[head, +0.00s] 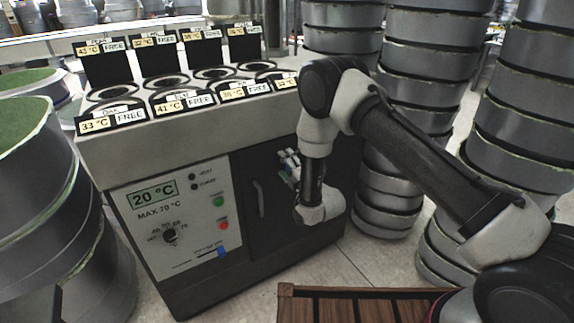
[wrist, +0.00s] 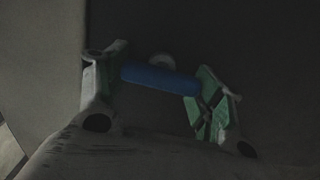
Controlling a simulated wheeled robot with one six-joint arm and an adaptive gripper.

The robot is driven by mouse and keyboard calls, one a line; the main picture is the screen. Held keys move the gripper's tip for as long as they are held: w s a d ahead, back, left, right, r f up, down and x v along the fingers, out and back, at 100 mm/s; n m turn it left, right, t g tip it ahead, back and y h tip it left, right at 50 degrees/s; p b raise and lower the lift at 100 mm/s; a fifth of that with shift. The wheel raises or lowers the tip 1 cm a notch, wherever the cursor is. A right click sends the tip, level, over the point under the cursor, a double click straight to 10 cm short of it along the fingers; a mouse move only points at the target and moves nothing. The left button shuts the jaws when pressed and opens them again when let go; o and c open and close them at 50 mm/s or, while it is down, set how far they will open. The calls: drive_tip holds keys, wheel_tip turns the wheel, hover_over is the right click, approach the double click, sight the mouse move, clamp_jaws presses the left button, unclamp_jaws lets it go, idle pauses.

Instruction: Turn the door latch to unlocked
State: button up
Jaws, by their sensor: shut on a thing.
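The door latch (wrist: 160,79) is a blue bar in front of a small pale round piece on a dark surface in the wrist view. It lies nearly level there, its right end slightly lower. My gripper (wrist: 162,62) has one green-padded finger at each end of the bar and is shut on it. In the head view my gripper (head: 289,160) is at the dark door (head: 268,222) of the grey heated cabinet, right of the door's handle (head: 259,198). The latch is largely hidden by my gripper and arm in that view.
Stacked grey moulds (head: 390,190) stand close on the right, more on the left (head: 40,190). A brown slatted top (head: 350,308) is in front.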

drive_tip(key=o, duration=1)
drive_tip(key=shift+o, duration=0.2)
drive_tip(key=v, duration=1.2)
